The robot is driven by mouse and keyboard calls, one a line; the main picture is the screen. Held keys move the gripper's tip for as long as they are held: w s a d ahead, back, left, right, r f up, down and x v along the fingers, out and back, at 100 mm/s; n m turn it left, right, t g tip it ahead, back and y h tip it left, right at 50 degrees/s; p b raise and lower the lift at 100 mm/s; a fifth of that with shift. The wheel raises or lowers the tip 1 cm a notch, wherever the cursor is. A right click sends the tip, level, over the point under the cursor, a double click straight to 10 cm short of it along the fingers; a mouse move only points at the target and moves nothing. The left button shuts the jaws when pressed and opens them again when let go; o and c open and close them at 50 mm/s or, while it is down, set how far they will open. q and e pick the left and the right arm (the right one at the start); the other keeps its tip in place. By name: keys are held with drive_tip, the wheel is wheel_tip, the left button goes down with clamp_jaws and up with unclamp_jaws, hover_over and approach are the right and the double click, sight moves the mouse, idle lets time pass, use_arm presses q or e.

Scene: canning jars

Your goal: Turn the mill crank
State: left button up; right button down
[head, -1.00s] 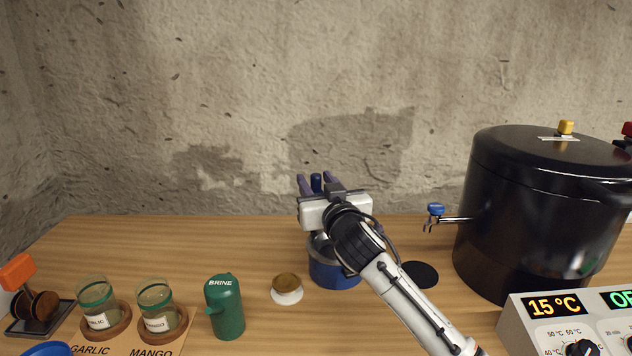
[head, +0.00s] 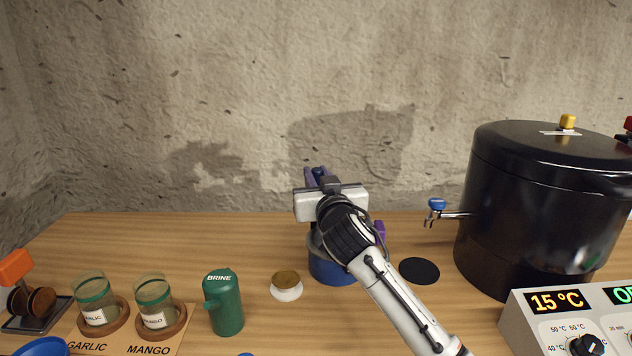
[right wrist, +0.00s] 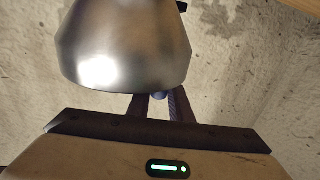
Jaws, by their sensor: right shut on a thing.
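The mill has a blue base (head: 326,269) on the table, with part of its metal upper body hidden behind my right arm. In the right wrist view its steel body (right wrist: 125,45) fills the upper left. My right gripper (head: 317,174) is above and behind the mill. Its dark fingers are shut on the blue crank knob (head: 319,173), which also shows between the fingers in the right wrist view (right wrist: 159,96). The crank arm is hidden. My left gripper is not in view.
A black pot (head: 530,210) with a blue-handled tap stands right, behind a control box (head: 515,305). A black disc (head: 419,271) lies right of the mill. Left are a white jar with brown top (head: 286,286), a green brine container (head: 225,305) and two glass jars (head: 95,300).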

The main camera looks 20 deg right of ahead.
drive_tip(key=shift+w+f+m+h+b, duration=0.2)
drive_tip(key=shift+f+m+h+b, duration=0.15)
drive_tip(key=shift+m+h+b, duration=0.6)
drive_tip(key=m+g+h+b, duration=0.1)
drive_tip(key=b, duration=0.1)
drive_tip(key=d+m+h+b, duration=0.1)
drive_tip(key=h+b, duration=0.1)
drive_tip(key=m+g+h+b, duration=0.1)
drive_tip(key=h+b, duration=0.1)
drive_tip(key=shift+w+d+g+h, duration=0.25)
drive_tip(key=shift+w+d+g, duration=0.05)
drive_tip(key=shift+w+d, duration=0.05)
drive_tip(key=shift+d+m+g+h+b, duration=0.2)
drive_tip(key=shift+m+g+h+b, duration=0.1)
drive_tip(key=shift+m+h+b, duration=0.25)
drive_tip(key=shift+d+r+m+g+h+b, duration=0.25)
drive_tip(key=shift+d+m+g+h+b, duration=0.2)
drive_tip(key=shift+m+g+h, duration=0.3)
drive_tip(key=shift+d+r+m+g+h, duration=0.1)
drive_tip(key=shift+d+m+g+h, duration=0.15)
drive_tip(key=shift+m+g+h, duration=0.45)
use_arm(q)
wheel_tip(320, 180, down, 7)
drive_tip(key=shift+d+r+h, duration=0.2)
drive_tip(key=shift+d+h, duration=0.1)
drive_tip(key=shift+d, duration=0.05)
use_arm(e)
drive_tip(key=shift+d+m+g+h, duration=0.25)
drive_tip(key=shift+g+h, duration=0.3)
drive_tip(key=shift+h, duration=0.05)
